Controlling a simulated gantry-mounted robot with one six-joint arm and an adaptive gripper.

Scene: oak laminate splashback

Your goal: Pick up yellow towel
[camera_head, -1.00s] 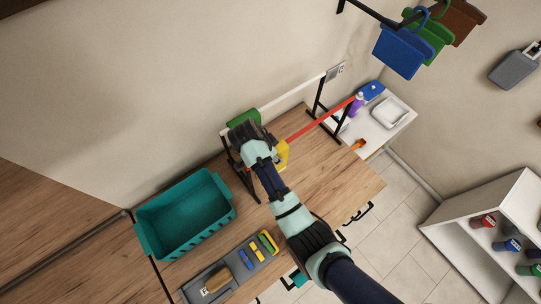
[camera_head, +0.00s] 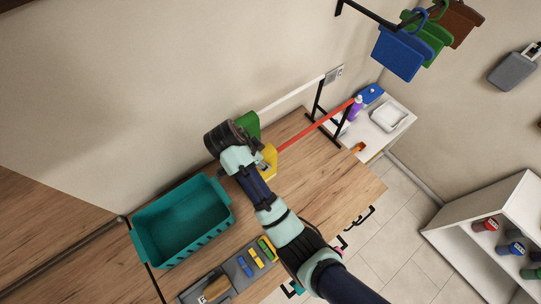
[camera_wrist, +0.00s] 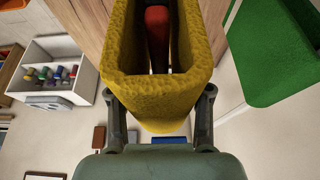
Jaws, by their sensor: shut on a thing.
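The yellow towel (camera_head: 269,160) shows beside my wrist at the near end of the red bar (camera_head: 315,127). In the wrist view the yellow towel (camera_wrist: 118,75) is a folded loop that fills the upper middle. My gripper (camera_wrist: 160,118) is shut on its lower part, one finger on each side. The red bar (camera_wrist: 157,35) shows inside the loop's opening; I cannot tell whether the towel still touches it. In the head view my wrist hides the fingers and part of the rack.
A green towel (camera_head: 246,127) hangs close to my wrist, on the white bar (camera_head: 290,94); it also shows at right in the wrist view (camera_wrist: 275,60). A teal crate (camera_head: 185,222) and a grey tray (camera_head: 217,282) stand on the wooden counter (camera_head: 325,190). Wall behind.

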